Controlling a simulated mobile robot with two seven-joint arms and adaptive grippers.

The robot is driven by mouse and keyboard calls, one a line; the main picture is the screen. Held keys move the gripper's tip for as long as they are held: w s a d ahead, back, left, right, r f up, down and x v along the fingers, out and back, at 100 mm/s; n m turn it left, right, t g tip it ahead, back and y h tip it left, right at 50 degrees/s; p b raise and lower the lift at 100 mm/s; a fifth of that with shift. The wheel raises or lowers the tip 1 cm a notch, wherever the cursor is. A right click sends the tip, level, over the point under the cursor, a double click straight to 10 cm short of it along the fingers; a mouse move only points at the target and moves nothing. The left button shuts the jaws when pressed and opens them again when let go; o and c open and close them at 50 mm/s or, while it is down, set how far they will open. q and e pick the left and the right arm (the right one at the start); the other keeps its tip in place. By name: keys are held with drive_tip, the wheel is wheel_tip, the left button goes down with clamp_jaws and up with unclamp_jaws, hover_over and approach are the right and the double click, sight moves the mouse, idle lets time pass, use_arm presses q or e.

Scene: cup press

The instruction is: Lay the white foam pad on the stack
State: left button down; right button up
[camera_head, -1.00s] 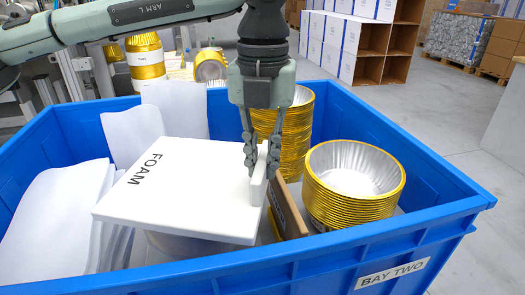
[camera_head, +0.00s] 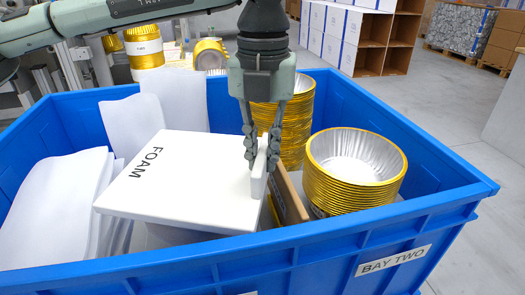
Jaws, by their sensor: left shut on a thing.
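The white foam pad (camera_head: 185,185), lettered FOAM, is a flat slab inside the blue crate, left of the crate's middle. An upright white tab (camera_head: 258,180) stands at its right edge. My left gripper (camera_head: 262,160) points down and is shut on this tab. The pad looks roughly level. What lies under the pad is mostly hidden, and I cannot tell whether the pad touches it. A stack of gold-rimmed foil cups (camera_head: 355,175) stands to the right, and another stack (camera_head: 296,125) stands behind the gripper. My right gripper is not in view.
The blue crate (camera_head: 420,215), labelled BAY TWO, has raised walls around everything. White sheets (camera_head: 50,215) lean at its left, with more behind the pad. A brown cardboard divider (camera_head: 288,197) stands between gripper and right stack. Grey floor (camera_head: 455,100) is clear beyond.

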use_arm(q)
drive_tip(key=shift+f, duration=0.2)
drive_tip(key=c, duration=1.5)
unclamp_jaws()
drive_tip(key=shift+o, duration=0.2)
drive_tip(key=shift+r, duration=0.1)
